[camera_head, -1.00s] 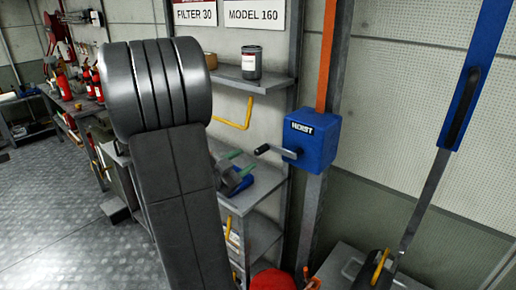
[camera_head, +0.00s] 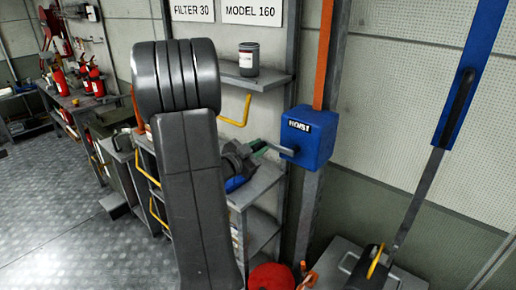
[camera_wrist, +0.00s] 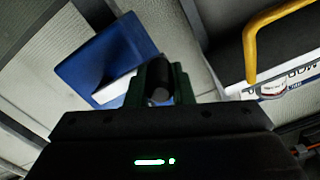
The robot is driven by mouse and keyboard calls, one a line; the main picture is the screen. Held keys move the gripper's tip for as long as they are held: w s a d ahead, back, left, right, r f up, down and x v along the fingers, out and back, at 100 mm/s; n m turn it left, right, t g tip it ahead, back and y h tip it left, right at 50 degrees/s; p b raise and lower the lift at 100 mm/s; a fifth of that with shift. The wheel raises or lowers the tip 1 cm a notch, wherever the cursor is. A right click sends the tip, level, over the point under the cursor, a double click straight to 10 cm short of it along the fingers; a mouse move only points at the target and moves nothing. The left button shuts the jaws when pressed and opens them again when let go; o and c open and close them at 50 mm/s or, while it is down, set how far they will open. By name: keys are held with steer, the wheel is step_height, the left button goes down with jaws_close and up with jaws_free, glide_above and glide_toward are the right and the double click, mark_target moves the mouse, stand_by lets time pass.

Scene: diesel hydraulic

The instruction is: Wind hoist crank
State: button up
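The blue hoist box (camera_head: 308,137), labelled HOIST, is mounted on a grey post right of centre in the head view. Its grey crank arm (camera_head: 282,149) points left, toward my gripper (camera_head: 260,151). The blue box (camera_wrist: 108,62) also shows tilted in the wrist view. There the dark crank handle (camera_wrist: 160,86) lies between the green fingers of my gripper (camera_wrist: 161,84). The fingers stand close on both sides of the handle, with no clear gap, and look shut on it. In the head view the fingers hide most of the handle.
A shelf (camera_head: 262,84) with a dark can (camera_head: 249,59) is above my gripper. A yellow bracket (camera_head: 238,112) hangs below that shelf. A lower grey shelf unit (camera_head: 262,182) is below my gripper.

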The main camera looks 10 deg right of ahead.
jaws_close()
steer(key=shift+r+m+b, duration=0.35)
steer(key=shift+r+m, duration=0.05)
steer(key=shift+r+m+b, duration=0.3)
steer(key=shift+m+b, duration=0.05)
steer(key=shift+m, duration=0.05)
steer(key=shift+s+d+r+m+b, duration=0.15)
steer(key=shift+d+r+m+b, duration=0.05)
steer(key=shift+r+m+b, duration=0.85)
steer(key=s+d+r+m+b, duration=0.5)
steer(key=m+b, duration=0.4)
steer(key=m, duration=0.5)
steer(key=shift+s+d+r, duration=0.2)
steer(key=shift+s+r, duration=0.45)
steer(key=shift+s, duration=0.4)
steer(key=shift+m, duration=0.25)
